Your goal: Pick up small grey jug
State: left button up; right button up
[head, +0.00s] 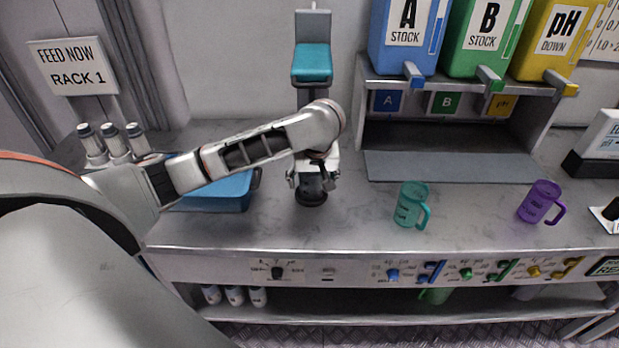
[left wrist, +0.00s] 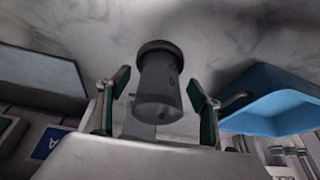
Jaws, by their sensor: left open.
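A small grey cylindrical vessel with a dark round base, which I take to be the small grey jug (head: 312,197), stands on the counter in the head view. My left gripper (head: 313,178) is directly over it and hides its upper part. In the left wrist view the jug (left wrist: 160,88) sits between the two spread fingers of my left gripper (left wrist: 158,86), with a visible gap on each side. The gripper is open and holds nothing. Its handle is not clear. My right gripper is not in view.
A blue tray (head: 217,207) lies just left of the gripper. A teal jug (head: 410,205) and a purple jug (head: 538,201) stand to the right. A shelf unit (head: 455,88) with stock containers and a teal-and-grey stand (head: 312,64) are behind. The counter between grey and teal jugs is clear.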

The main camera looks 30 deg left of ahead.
pick_arm(q)
jog(key=x, duration=0.3)
jog(key=shift+f, duration=0.1)
jog(key=c, duration=1.3)
